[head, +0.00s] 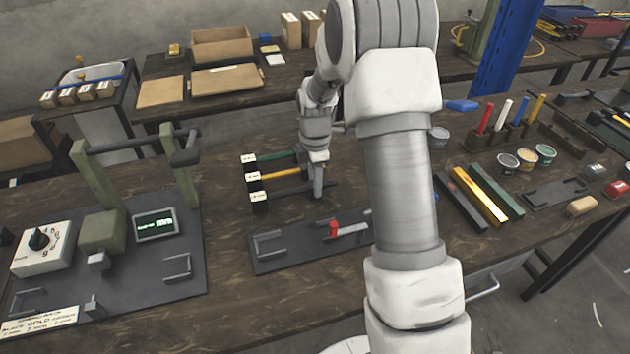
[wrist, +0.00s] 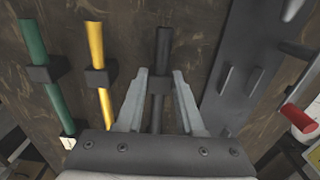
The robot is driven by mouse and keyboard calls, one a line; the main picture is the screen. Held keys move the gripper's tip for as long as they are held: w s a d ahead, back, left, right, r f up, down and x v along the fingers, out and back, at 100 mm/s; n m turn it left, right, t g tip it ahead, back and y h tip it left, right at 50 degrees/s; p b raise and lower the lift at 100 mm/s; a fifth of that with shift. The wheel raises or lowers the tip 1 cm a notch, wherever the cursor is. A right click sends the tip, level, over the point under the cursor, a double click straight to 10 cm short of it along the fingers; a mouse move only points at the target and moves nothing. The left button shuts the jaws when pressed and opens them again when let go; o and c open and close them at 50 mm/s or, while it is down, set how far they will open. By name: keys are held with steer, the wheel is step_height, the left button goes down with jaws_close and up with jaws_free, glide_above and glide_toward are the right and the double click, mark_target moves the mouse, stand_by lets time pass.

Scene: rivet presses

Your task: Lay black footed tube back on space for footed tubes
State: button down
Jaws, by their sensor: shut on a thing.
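The black footed tube (head: 284,190) lies in the front of a row on the wooden table, nearest the dark fixture plate. In the wrist view the black tube (wrist: 163,45) runs between my fingers, and its square foot is near the fingertips. My gripper (head: 318,188) points down at the right end of the row; it also shows in the wrist view (wrist: 160,78), shut on the black tube. A yellow footed tube (wrist: 96,45) and a green footed tube (wrist: 35,50) lie beside it, roughly parallel. No marked outline of the space is distinguishable.
The fixture plate (head: 270,262) with a red-handled clamp (head: 334,230) lies close in front. The rivet press (head: 105,235) stands left. Black, yellow and green bars (head: 482,196) lie right of my arm, with paint cups (head: 526,158) behind. Bare table lies left of the row.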

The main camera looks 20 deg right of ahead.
steer(key=shift+f, duration=0.2)
steer(key=shift+c, duration=2.2)
jaws_free()
steer(key=s+a+r+m+t+p, duration=0.1)
steer(key=s+r+m+p, duration=0.15)
steer(key=r, duration=0.95)
steer(key=s+a+r+m+p, duration=0.1)
steer(key=s+r+p, duration=0.15)
steer(key=r, duration=1.05)
steer(key=s+a+r+m+t+p, duration=0.1)
steer(key=s+r+m+t, duration=0.1)
steer(key=s+m, duration=0.5)
steer(key=s+a+r+m+t+p, duration=0.2)
steer(key=s+r+m, duration=0.2)
steer(key=s, duration=1.1)
steer(key=m, duration=0.3)
steer(key=shift+a+r+t, duration=0.15)
steer(key=shift+r+t, duration=0.15)
steer(key=shift+r, duration=0.05)
